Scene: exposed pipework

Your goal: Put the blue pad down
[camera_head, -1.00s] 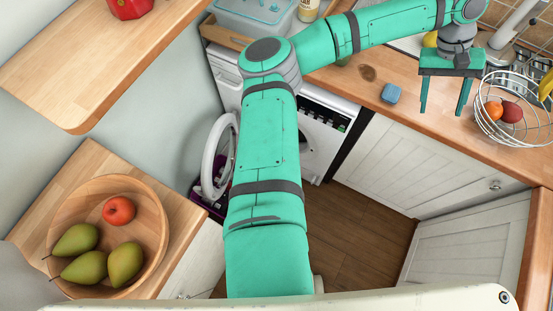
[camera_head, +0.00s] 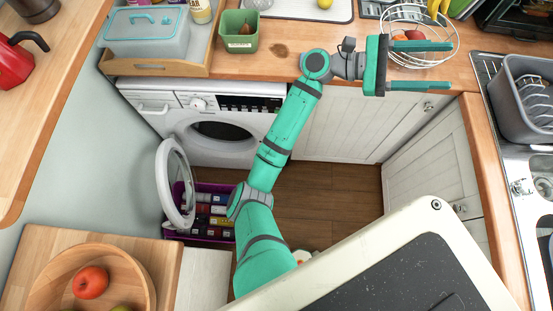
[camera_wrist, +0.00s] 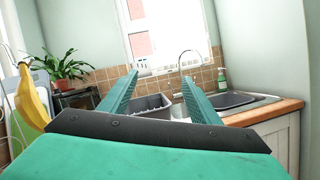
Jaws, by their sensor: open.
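My gripper (camera_head: 448,66) is open and empty. It points right, in front of the worktop edge, with its two teal fingers apart. In the wrist view my gripper (camera_wrist: 160,80) shows both fingers spread with nothing between them, facing the sink side. The blue pad does not show in either view now. In the earlier head view it lay on the worktop, right of a brown spot; my arm now covers about that place.
The wire fruit basket (camera_head: 414,18) stands behind my gripper. A green pot (camera_head: 238,33) and a lidded box (camera_head: 146,35) stand at the back left. A grey dish rack (camera_head: 530,100) is by the sink at right. The washing machine door (camera_head: 175,183) hangs open.

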